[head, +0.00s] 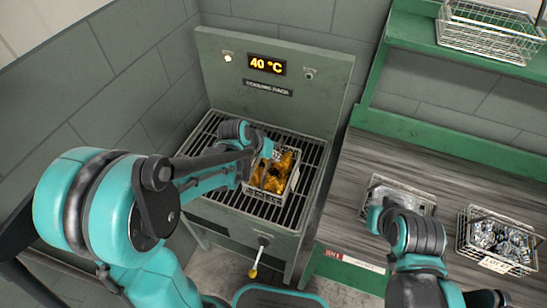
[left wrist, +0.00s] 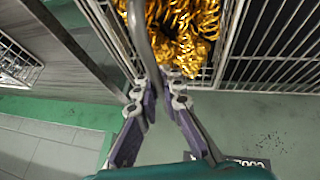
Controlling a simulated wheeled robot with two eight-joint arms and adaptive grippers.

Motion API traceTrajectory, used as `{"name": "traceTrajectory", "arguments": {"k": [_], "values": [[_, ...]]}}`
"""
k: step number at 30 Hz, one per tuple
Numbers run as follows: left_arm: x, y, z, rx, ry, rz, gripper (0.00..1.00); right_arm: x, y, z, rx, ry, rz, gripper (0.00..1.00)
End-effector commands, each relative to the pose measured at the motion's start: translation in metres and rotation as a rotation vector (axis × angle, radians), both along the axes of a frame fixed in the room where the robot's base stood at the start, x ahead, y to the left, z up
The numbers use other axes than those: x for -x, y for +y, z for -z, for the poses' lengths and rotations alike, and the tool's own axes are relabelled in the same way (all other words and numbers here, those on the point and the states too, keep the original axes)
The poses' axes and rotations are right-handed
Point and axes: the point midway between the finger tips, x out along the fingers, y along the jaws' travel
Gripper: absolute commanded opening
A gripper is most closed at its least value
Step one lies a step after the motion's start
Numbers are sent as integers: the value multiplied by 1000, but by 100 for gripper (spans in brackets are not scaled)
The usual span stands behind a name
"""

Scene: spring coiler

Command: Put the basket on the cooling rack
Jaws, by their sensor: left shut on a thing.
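The wire basket (head: 272,191) with golden coiled springs is over the slatted top of the cooling rack (head: 312,152), within its edges. I cannot tell whether it rests on the bars or hangs just above them. My left gripper (head: 264,153) is at the basket's upper side. In the left wrist view the left gripper (left wrist: 160,90) is shut on the grey handle bar of the basket (left wrist: 206,72), with the springs just beyond. My right gripper (head: 376,214) is low over the bench, by another wire basket; its fingers are too hidden to judge.
The wooden bench (head: 370,160) right of the rack holds a wire basket (head: 415,198) and a labelled basket of silvery parts (head: 497,241). An empty basket (head: 490,35) sits on the green shelf. The rack's back panel shows 40 °C (head: 267,64); a yellow-tipped lever (head: 256,262) projects in front.

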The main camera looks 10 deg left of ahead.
Motion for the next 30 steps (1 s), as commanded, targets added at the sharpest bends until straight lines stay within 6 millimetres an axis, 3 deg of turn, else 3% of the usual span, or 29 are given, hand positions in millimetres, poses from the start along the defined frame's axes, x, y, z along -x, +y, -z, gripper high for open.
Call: {"name": "traceTrajectory", "arguments": {"k": [5,6,8,20,30], "values": [[0,0,3,0,-1,0,0,0,0,3,0,0,0,0],[0,0,3,0,0,0,14,0,0,2,0,0,0,0],[0,0,2,0,0,0,28,0,0,2,0,0,0,0],[2,1,-5,0,0,-1,28,0,0,-3,0,0,0,0],[32,22,-67,1,1,-3,28,0,0,-32,0,0,0,0]]}}
